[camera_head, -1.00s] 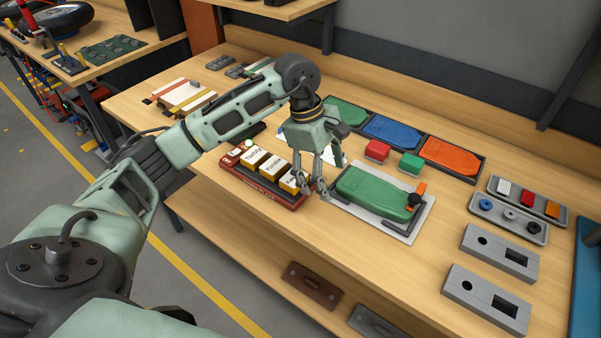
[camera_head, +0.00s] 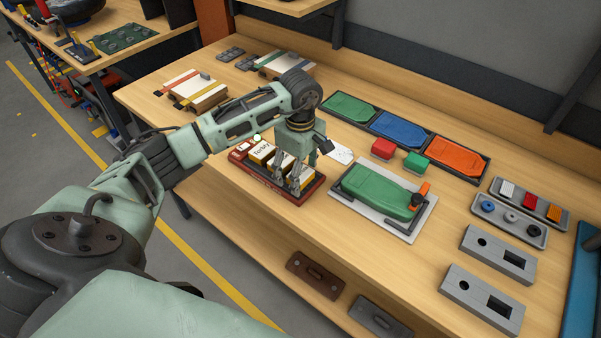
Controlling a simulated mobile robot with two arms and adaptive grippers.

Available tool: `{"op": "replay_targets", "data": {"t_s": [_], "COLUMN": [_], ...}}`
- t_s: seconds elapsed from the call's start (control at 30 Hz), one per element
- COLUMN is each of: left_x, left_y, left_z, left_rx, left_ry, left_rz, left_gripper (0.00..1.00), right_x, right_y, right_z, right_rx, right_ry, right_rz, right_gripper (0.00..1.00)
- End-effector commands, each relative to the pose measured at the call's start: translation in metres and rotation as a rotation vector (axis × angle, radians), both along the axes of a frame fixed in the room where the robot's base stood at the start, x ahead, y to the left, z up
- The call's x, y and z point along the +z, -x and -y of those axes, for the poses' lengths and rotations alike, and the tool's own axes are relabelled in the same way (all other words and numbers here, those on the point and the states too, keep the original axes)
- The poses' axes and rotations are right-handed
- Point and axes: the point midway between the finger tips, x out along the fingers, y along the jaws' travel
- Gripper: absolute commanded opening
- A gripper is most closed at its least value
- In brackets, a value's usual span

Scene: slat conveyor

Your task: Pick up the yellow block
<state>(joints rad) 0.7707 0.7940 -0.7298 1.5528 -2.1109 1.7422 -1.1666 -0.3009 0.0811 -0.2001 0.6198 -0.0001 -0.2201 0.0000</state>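Yellow blocks with white labelled tops sit in a row on a red and black tray (camera_head: 246,176). The leftmost yellow block (camera_head: 261,152) shows clearly. A middle yellow block (camera_head: 276,162) and a right-hand yellow block (camera_head: 302,176) are partly hidden by my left gripper (camera_head: 287,178). This gripper points down over the middle and right blocks, its two fingers apart. Whether a finger touches a block cannot be told. My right gripper is not in view.
Right of the tray, a green case (camera_head: 377,192) lies on a grey plate. Behind are a red block (camera_head: 383,148), a green block (camera_head: 416,162) and coloured panels (camera_head: 397,132). Slotted grey blocks (camera_head: 498,254) lie at the right. White-topped blocks (camera_head: 196,90) are at the back left.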

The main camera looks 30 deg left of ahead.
Motion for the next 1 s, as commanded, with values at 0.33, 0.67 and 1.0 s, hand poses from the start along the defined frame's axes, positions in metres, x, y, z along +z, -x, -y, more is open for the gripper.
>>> {"op": "replay_targets", "data": {"t_s": [0.33,0.67,1.0], "left_x": [-0.0003,-0.0001,0.0017], "left_y": [-0.0004,-0.0004,-0.0008], "left_z": [0.0003,0.0003,0.0003], "left_rx": [0.0,0.0,0.0], "left_ry": [0.001,0.001,0.001], "left_rz": [0.001,0.001,0.003], "left_gripper": [0.58,0.29,0.25], "right_x": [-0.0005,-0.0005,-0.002], "right_y": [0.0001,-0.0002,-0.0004], "right_z": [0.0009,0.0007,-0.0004], "right_rx": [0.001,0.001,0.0], "right_ry": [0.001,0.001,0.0], "right_rz": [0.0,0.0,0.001], "right_gripper": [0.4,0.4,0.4]}}
